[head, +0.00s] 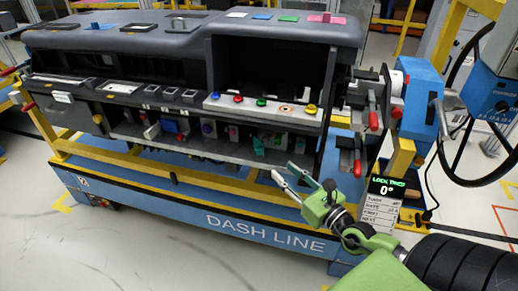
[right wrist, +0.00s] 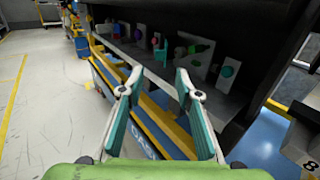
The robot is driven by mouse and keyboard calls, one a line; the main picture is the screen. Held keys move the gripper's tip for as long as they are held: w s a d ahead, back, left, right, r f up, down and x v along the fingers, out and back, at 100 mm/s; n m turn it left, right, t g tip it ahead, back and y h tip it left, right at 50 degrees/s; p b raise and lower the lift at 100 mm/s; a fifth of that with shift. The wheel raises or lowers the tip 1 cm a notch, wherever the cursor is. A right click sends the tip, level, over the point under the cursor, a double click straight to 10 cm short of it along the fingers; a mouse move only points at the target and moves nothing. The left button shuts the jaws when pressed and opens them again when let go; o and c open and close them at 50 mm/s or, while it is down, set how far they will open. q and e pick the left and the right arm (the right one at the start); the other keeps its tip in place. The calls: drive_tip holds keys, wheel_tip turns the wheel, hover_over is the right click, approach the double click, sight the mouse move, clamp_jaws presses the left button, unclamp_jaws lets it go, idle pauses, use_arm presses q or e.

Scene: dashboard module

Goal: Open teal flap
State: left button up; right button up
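A small teal part (head: 258,147), which may be the flap, is in the dark lower compartment of the dashboard module (head: 400,20). In the right wrist view a teal piece (right wrist: 161,50) stands ahead, just beyond the fingertips. I cannot tell how far the flap is open. My right gripper (head: 281,168) is open and empty, in front of the lower compartment and apart from the teal part. Its two teal-sided fingers are spread in the right wrist view (right wrist: 158,78). My left gripper is not in view.
Several coloured knobs and small parts line the compartment. A panel with coloured buttons (head: 262,104) sits above it. A yellow rail and a blue beam (head: 200,212) run along the front. Red-handled levers (head: 373,121) and a steering wheel stand at right. The front left floor is clear.

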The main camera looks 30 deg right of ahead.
sight(261, 151)
drive_tip(key=w, duration=0.4)
drive_tip(key=w+p, duration=0.1)
drive_tip(key=w, duration=0.4)
drive_tip(key=w+p, duration=0.1)
drive_tip(key=w, duration=0.3)
drive_tip(key=shift+w+a, duration=0.25)
drive_tip(key=shift+a, duration=0.05)
drive_tip(key=shift+c, duration=0.4)
